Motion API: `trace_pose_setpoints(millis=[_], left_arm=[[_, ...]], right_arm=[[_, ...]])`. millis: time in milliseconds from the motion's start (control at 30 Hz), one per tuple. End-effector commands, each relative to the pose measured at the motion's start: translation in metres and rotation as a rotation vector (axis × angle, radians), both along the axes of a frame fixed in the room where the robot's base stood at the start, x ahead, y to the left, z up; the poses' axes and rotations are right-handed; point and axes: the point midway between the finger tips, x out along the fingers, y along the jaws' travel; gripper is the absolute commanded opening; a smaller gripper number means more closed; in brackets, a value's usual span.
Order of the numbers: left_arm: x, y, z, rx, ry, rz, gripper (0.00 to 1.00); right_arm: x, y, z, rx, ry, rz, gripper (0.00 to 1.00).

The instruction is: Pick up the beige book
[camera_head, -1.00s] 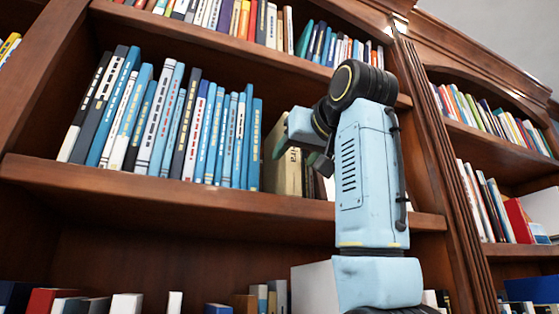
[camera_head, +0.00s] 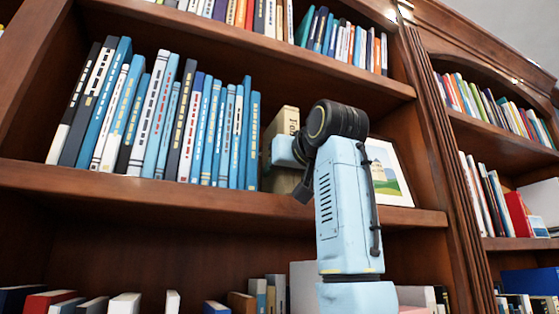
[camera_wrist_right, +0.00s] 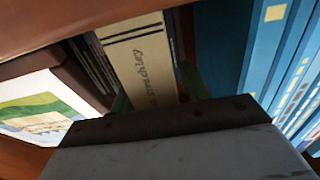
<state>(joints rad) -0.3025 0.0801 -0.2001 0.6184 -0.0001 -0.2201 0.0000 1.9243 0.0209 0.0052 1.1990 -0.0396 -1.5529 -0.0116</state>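The beige book (camera_head: 284,124) stands upright on the middle shelf, just right of the row of blue books. My right gripper (camera_head: 284,172) is in front of its spine and hides its middle and part of its lower half. In the right wrist view the beige spine (camera_wrist_right: 140,58) with dark lettering lies between the two dark green fingers (camera_wrist_right: 153,92). A dark gap shows between the spine and the right finger, so the gripper looks open around the book. My left gripper is out of view.
Blue and dark books (camera_head: 165,115) fill the shelf to the left. A framed picture (camera_head: 388,172) stands right of the beige book, with dark books (camera_wrist_right: 90,65) between them. The shelf board (camera_head: 150,190) runs below, and another shelf of books is above.

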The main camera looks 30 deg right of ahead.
Motion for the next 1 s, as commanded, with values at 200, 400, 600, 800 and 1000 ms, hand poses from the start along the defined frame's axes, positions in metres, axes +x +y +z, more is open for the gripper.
trace_pose_setpoints(millis=[200,400,600,800,1000], left_arm=[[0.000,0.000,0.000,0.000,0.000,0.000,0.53],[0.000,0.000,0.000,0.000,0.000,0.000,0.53],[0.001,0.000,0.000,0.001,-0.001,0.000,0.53],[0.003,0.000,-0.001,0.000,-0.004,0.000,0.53],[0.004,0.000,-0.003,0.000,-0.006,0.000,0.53]], right_arm=[[0.000,0.000,0.000,0.000,0.000,0.000,0.17],[0.000,0.000,0.000,0.000,0.000,0.000,0.00],[-0.002,0.000,0.002,0.000,-0.006,0.000,0.00],[-0.003,0.000,0.005,0.000,-0.007,0.000,0.00],[-0.006,0.001,0.019,0.001,-0.008,0.000,0.00]])
